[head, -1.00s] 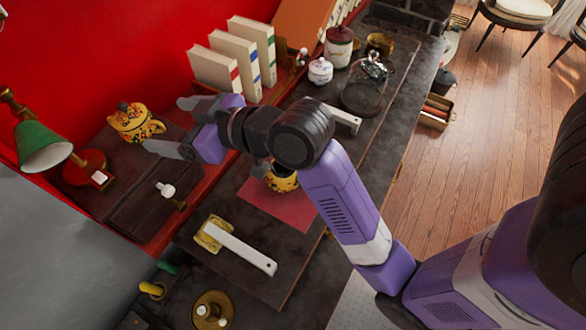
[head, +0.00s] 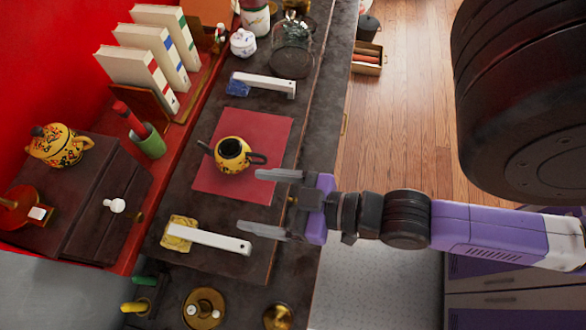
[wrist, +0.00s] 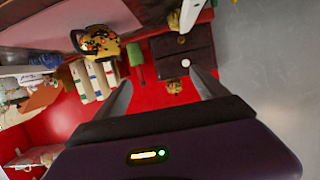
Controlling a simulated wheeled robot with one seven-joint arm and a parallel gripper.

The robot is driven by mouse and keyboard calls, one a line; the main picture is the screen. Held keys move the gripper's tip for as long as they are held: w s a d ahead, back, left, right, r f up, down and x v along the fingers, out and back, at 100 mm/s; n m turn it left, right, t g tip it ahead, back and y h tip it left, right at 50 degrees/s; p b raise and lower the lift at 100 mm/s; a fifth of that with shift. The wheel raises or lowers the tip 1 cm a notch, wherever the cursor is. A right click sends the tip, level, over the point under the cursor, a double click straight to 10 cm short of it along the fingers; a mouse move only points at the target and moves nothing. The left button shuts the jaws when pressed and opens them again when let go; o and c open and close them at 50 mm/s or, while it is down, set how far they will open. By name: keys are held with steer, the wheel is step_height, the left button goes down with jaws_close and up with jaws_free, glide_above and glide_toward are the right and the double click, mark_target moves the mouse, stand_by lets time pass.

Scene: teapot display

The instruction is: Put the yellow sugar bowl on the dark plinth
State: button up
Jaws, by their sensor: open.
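My gripper (head: 250,202) is open and empty, well to the right of the plinth. Its fingers point left over the dark counter, near the red mat's lower right corner. The gripper (wrist: 160,77) also shows open in the wrist view, with nothing between the fingers.
A green cup (head: 150,142) and books (head: 138,75) stand beyond. Brass pieces (head: 204,308) stand at the front.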

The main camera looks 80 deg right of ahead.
steer(key=v, duration=0.6)
steer(key=shift+s+a+n+y, duration=0.25)
steer(key=shift+a+n+y, duration=0.05)
steer(key=shift+a, duration=0.05)
